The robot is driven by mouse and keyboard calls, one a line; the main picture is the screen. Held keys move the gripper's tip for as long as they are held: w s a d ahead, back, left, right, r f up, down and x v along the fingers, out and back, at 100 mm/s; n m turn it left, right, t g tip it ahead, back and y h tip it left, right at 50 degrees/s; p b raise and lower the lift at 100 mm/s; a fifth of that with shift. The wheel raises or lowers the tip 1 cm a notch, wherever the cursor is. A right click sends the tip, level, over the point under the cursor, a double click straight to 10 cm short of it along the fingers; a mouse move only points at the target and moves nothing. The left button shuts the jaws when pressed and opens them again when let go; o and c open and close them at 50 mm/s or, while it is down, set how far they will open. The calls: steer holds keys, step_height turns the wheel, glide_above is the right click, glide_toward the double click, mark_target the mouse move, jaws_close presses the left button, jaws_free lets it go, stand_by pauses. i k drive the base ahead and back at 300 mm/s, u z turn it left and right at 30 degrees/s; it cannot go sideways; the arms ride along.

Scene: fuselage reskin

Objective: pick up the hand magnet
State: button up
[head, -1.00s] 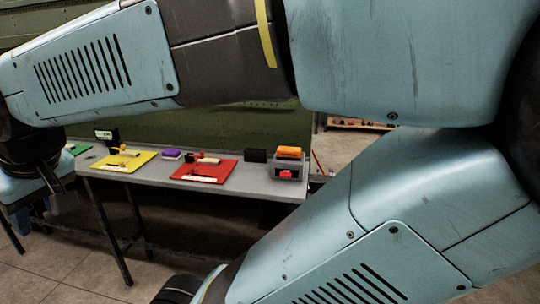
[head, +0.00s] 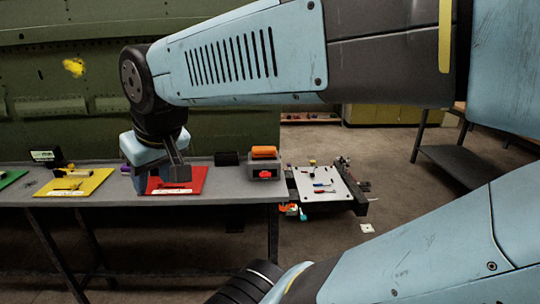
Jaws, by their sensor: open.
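My gripper (head: 176,172) hangs from the arm's end over the red mat (head: 196,178) on the grey bench (head: 105,200). Its jaws are open and I see nothing held in them. It hides part of the mat and what lies there. I cannot tell for certain which thing is the hand magnet. A grey block with an orange top (head: 264,153) and a red part on its front stands near the bench's right end. It may be the magnet, and my gripper is well to its left.
A yellow mat (head: 75,182) with small items and a green mat (head: 10,178) lie further left. A low cart with a white top (head: 325,184) holds small tools. A green panel (head: 60,115) rises behind the bench.

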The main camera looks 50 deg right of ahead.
mark_target(262, 153)
steer(key=u, duration=0.7)
steer(key=i, duration=0.1)
steer(key=z, duration=1.85)
steer(key=k, duration=0.6)
steer(key=z, duration=0.3)
steer(key=i, duration=0.4)
